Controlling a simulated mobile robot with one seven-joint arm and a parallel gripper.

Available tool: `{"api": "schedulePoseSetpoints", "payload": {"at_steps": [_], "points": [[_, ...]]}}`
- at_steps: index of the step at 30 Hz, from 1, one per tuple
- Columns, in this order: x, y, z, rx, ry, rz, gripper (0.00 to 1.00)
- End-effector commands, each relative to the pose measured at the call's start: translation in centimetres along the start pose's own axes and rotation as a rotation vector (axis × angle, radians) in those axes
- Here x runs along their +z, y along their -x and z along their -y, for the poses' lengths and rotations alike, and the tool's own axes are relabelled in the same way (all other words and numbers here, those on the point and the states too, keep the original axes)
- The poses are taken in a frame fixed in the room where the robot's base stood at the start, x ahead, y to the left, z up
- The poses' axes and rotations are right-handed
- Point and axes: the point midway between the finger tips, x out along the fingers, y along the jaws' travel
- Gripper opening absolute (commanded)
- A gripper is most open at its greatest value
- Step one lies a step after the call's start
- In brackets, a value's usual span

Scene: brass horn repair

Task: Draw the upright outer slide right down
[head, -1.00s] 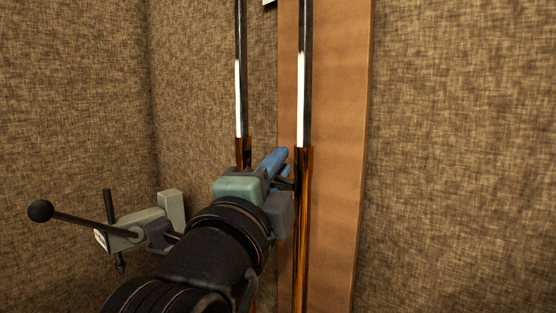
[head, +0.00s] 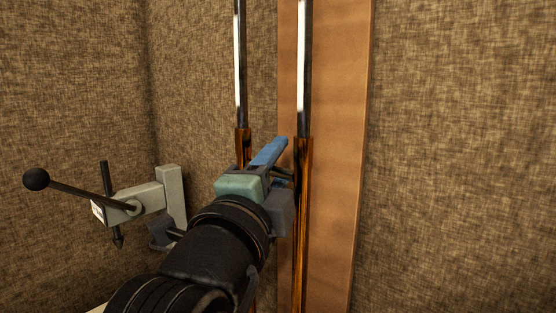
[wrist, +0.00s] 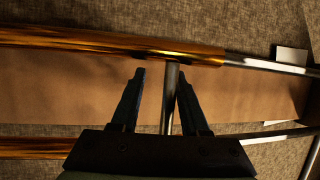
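The upright outer slide has two brass tubes, the right one (head: 301,200) and the left one (head: 243,145). Bright silver inner tubes (head: 304,70) run up out of their tops. My gripper (head: 278,158) is at the slide, just below the brass tops. In the wrist view my gripper (wrist: 161,75) has its two dark fingers apart, with the silver cross brace (wrist: 171,100) between them. The brace lies close to the right finger, with a clear gap to the left one; whether it touches the right finger I cannot tell. The slide's lower end is hidden or out of frame.
A tan board (head: 335,150) stands upright behind the slide. A grey clamp (head: 150,200) with a black ball-ended lever (head: 37,180) is to the left of my arm. Woven-textured walls (head: 460,150) close the back and sides. The space right of the board looks clear.

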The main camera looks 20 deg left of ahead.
Motion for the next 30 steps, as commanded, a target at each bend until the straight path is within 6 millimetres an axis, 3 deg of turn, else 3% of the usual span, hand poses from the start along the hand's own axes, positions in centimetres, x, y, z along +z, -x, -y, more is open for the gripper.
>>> {"api": "schedulePoseSetpoints", "payload": {"at_steps": [11, 17, 24, 30], "points": [[0.0, 0.9, 0.3, -0.009, -0.001, 0.001, 0.46], [0.1, 4.6, 0.1, -0.011, -0.002, 0.003, 0.46], [0.1, 10.6, 0.0, -0.009, -0.003, 0.005, 0.46], [0.1, 11.2, -0.4, -0.011, -0.004, -0.004, 0.46]]}}
